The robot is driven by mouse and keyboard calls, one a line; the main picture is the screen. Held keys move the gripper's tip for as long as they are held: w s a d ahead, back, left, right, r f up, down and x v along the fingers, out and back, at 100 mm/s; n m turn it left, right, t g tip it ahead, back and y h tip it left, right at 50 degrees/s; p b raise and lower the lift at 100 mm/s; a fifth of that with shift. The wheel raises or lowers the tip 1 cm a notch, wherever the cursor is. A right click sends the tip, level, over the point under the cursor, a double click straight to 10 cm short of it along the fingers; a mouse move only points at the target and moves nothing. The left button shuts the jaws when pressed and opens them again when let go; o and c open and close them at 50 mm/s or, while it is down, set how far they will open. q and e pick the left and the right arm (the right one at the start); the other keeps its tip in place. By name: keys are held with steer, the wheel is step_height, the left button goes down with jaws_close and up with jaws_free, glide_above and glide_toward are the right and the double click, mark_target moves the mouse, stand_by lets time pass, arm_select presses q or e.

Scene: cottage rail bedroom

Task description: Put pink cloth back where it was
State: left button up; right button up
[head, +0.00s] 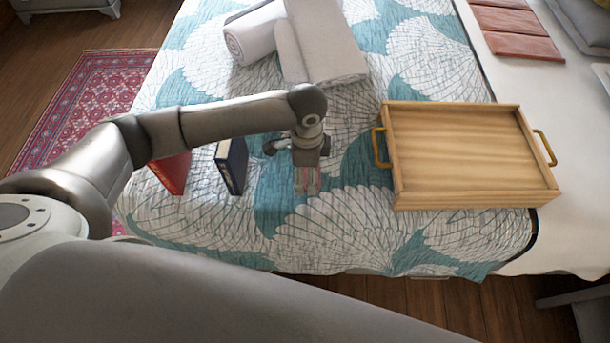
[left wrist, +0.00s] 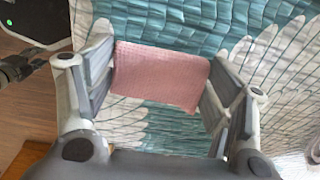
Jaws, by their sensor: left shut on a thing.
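The pink cloth (left wrist: 160,77) is a small, textured, roughly rectangular piece. In the left wrist view it spans the gap between the two fingers of my left gripper (left wrist: 160,95). In the head view my left gripper (head: 306,184) points down over the teal and white patterned bedspread, with a little pink showing between its fingers. It is shut on the cloth. I cannot tell whether the cloth touches the bedspread. My right gripper is not in view.
A dark blue book (head: 232,165) and a red book (head: 173,173) stand left of the gripper. A wooden tray (head: 470,206) with brass handles lies to the right. White rolled and folded textiles (head: 320,45) are behind. Bedspread between gripper and tray is clear.

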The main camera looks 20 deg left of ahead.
mark_target(305, 177)
arm_select(q)
steer(key=f, duration=0.2)
steer(key=shift+a+f, duration=0.25)
steer(key=shift+f, duration=0.1)
steer(key=shift+w+f, duration=0.1)
steer(key=shift+f, duration=0.35)
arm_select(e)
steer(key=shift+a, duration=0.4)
arm_select(q)
steer(key=o, duration=1)
steer(key=shift+f, duration=0.15)
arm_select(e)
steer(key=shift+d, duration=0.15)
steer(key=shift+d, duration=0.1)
arm_select(q)
steer(key=shift+r, duration=0.25)
step_height(305, 177, up, 12)
steer(key=shift+f+p, duration=0.1)
steer(key=shift+p, duration=0.2)
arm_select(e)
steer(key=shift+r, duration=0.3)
